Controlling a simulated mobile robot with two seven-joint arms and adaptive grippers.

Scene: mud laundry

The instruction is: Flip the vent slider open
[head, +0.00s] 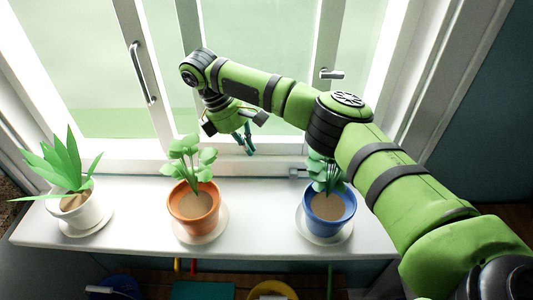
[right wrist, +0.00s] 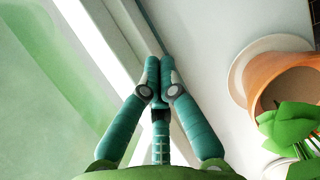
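A small grey block (head: 297,173), which looks like the vent slider, sits on the thin rail (head: 262,174) along the foot of the window, left of the blue pot. My right gripper (head: 249,150) hangs at the foot of the window, to the left of that block and apart from it. In the right wrist view its two teal fingers (right wrist: 160,62) come together at the tips, with nothing seen between them. The slider is not clear in the right wrist view. My left gripper is not in view.
An orange pot (head: 187,210) with a leafy plant stands on the white sill (head: 262,235) left of my right gripper. A blue pot (head: 328,211) stands to its right, under my arm. A white pot (head: 82,216) is far left. Window handles (head: 142,72) are above. The sill between the orange and blue pots is clear.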

